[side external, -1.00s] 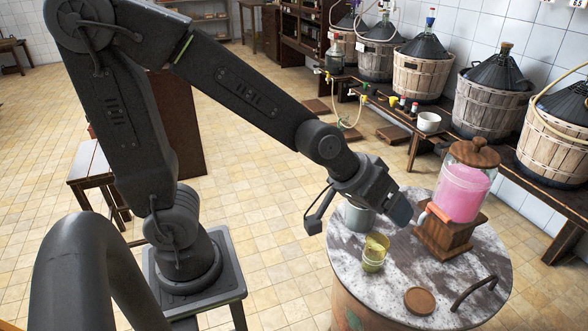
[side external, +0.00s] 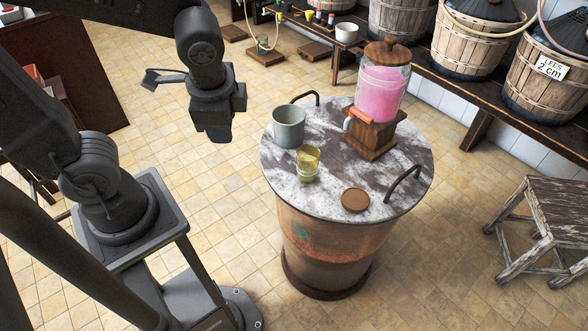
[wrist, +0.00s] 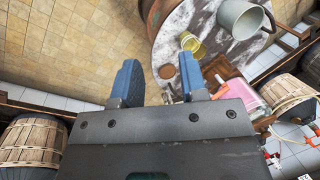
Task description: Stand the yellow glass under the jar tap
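The yellow glass (side external: 307,166) stands on the round barrel table (side external: 283,183), between the grey mug and the wooden coaster. It is in front and left of the jar (side external: 382,94) and apart from its tap (side external: 358,117). The jar holds pink liquid, has a wooden lid and sits on a wooden stand (side external: 371,141). My gripper (side external: 215,137) hangs in the air left of the table, away from the glass. In the wrist view my gripper (wrist: 159,70) has its two blue fingers apart with nothing held; the glass (wrist: 190,43) shows beyond them.
The grey mug (side external: 289,128) stands close behind the glass. A wooden coaster (side external: 355,200) lies at the front. Dark metal handles (side external: 404,184) rise at the table edge. A stool (side external: 548,220) stands at right.

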